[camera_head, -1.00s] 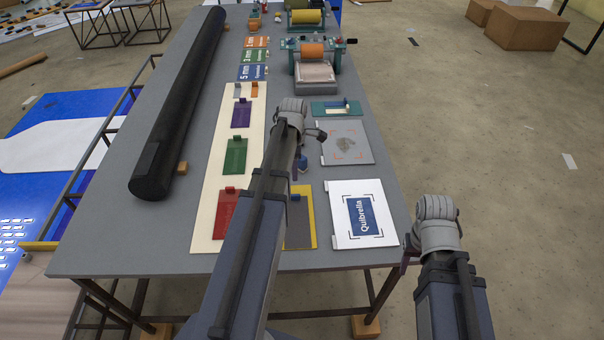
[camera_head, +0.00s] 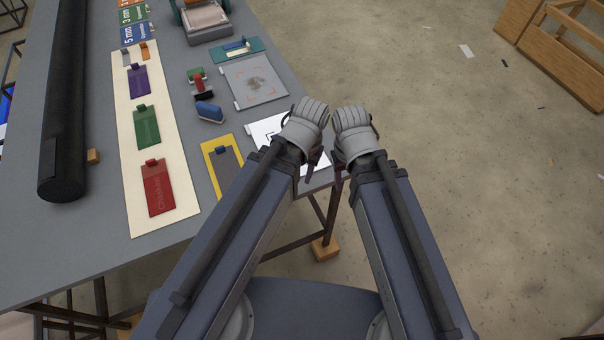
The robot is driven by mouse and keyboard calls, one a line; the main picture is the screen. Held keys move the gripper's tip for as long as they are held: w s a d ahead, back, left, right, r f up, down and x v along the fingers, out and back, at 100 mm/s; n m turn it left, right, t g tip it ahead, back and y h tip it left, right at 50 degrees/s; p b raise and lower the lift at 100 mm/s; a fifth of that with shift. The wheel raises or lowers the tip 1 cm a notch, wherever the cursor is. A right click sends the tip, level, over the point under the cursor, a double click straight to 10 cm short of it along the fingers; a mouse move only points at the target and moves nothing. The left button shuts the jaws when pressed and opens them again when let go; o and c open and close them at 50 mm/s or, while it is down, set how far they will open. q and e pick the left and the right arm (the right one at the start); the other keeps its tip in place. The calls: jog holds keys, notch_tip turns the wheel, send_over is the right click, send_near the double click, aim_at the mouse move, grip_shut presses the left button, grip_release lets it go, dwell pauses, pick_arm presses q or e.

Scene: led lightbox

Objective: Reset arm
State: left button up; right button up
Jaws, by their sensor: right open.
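My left gripper (camera_head: 312,172) is at the end of the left arm, over the near right corner of the grey table (camera_head: 215,165). Its wrist and arm hide most of it, so its jaws cannot be read. My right gripper (camera_head: 338,180) is beside it, just off the table's right edge, and it is open. Only a small dark part of it shows below the wrist. The two wrists are close together, with a narrow gap between them. I see nothing held in either gripper.
A white sheet (camera_head: 262,129) lies partly under my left wrist. A grey panel (camera_head: 254,82), a yellow-framed panel (camera_head: 214,172) and a cream board (camera_head: 129,98) with coloured plates lie on the table. A black roll (camera_head: 66,100) is at left. The floor at right is open up to a wooden frame (camera_head: 565,50).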

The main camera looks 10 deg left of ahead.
pick_arm(q)
jog(key=shift+s+d+m, duration=0.3)
jog(key=shift+s+m, duration=0.05)
jog(key=shift+m, duration=0.15)
notch_tip(320, 180, down, 6)
jog(key=b, duration=0.6)
jog(key=shift+f, duration=0.15)
